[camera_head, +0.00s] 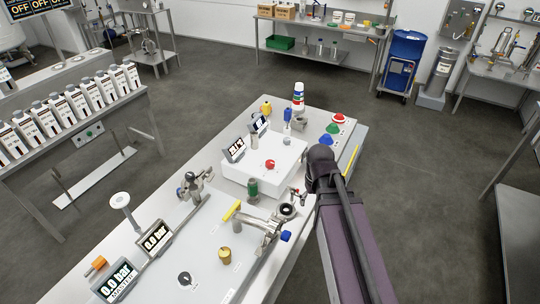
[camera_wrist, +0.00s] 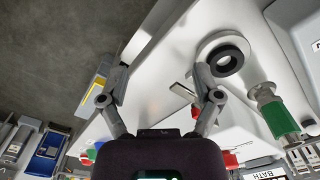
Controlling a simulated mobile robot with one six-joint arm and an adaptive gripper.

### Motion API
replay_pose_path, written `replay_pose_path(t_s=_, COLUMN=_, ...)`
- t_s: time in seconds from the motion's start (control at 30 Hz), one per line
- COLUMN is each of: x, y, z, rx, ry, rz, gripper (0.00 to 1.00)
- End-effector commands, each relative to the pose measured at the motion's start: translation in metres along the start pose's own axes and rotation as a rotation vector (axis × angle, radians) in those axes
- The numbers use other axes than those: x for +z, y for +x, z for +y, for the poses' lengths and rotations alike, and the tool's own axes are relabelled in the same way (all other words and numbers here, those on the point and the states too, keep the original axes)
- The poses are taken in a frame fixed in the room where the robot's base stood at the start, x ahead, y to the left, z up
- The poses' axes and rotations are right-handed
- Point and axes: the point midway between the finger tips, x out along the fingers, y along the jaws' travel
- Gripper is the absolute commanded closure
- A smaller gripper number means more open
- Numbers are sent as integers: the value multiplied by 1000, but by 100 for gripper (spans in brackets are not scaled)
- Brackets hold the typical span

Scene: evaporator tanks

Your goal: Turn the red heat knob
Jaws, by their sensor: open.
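The red knob (camera_head: 270,164) sits on top of a white box (camera_head: 262,180) on the bench. In the wrist view a small red part (camera_wrist: 230,160), apparently this knob, shows at the lower right beside my gripper's dark body, partly hidden. My gripper (camera_wrist: 160,72) is open and empty, its two fingers spread wide over the bench. In the head view my arm reaches in from the lower right and its wrist is right of the white box. The fingers are small there, near the front right of the box, apart from the knob.
A green valve (camera_head: 252,188) and a metal pipe fitting (camera_head: 265,226) stand in front of the box. Dark floor is free right of the bench.

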Motion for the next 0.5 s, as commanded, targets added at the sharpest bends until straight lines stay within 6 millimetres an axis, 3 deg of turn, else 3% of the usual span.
replay_pose_path(t_s=0.03, x=-12, y=-18, z=-4, rx=0, ry=-44, rz=0, gripper=18)
replay_pose_path(t_s=0.5, x=-88, y=-98, z=-43, rx=0, ry=-488, rz=0, gripper=18)
